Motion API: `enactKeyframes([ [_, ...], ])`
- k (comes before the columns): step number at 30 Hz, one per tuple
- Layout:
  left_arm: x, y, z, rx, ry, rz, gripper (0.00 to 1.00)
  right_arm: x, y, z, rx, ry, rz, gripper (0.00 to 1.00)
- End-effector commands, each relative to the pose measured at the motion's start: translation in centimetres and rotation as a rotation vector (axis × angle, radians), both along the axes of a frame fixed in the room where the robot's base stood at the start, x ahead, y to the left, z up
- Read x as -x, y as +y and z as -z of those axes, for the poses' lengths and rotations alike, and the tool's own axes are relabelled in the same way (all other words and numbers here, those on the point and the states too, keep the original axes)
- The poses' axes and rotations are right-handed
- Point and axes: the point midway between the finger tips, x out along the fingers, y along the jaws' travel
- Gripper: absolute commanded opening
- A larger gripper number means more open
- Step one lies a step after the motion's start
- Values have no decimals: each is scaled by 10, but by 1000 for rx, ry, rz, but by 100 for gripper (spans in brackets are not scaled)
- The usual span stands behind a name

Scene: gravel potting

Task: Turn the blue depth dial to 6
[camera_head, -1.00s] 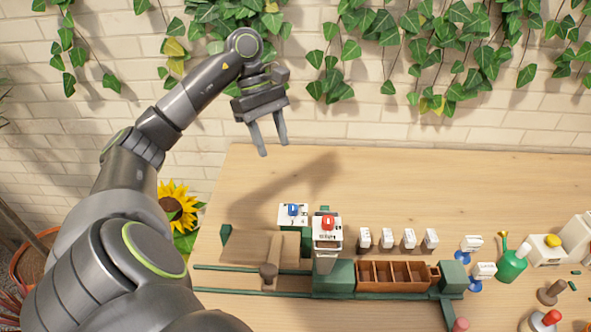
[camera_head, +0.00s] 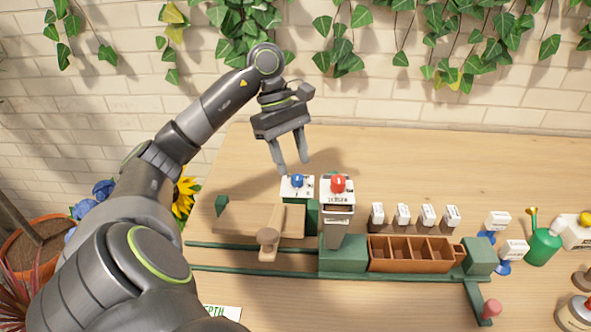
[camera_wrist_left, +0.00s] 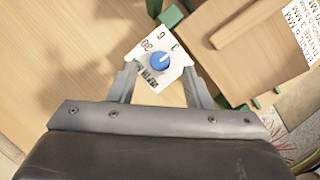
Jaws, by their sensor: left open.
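The blue depth dial (camera_head: 297,180) sits on a small white panel (camera_head: 291,192) on top of a green block at the back of the wooden fixture. In the left wrist view the dial (camera_wrist_left: 161,62) is a round blue knob with printed numbers, among them 6 and 30, on its panel (camera_wrist_left: 148,76). My left gripper (camera_head: 292,168) is open and points down just above and behind the dial in the head view. In the wrist view the dial shows between its two fingertips (camera_wrist_left: 163,72), apart from both. My right gripper is not in view.
A red dial (camera_head: 338,184) on a white hopper stands close to the right of the blue one. A wooden handle (camera_head: 268,238), a brown divided tray (camera_head: 412,251) and several white labelled packets stand nearby. The table behind the dials is clear.

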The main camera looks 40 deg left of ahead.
Motion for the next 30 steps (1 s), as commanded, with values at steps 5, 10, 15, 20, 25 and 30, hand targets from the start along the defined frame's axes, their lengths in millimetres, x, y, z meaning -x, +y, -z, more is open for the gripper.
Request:
enactKeyframes([
  [5, 1, -9, 21, 1, 2, 2, 45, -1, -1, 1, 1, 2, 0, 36],
  [10, 1, -13, 30, 1, 1, 0, 45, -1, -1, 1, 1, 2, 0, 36],
  [15, 1, -13, 31, 0, 0, 0, 45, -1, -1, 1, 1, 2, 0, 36],
  [20, 1, -13, 31, 0, 0, 0, 37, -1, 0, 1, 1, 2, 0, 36],
  [25, 1, -13, 31, 0, 0, 0, 15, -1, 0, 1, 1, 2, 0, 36],
  [30, 1, -13, 31, 0, 0, 0, 0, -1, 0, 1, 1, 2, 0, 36],
])
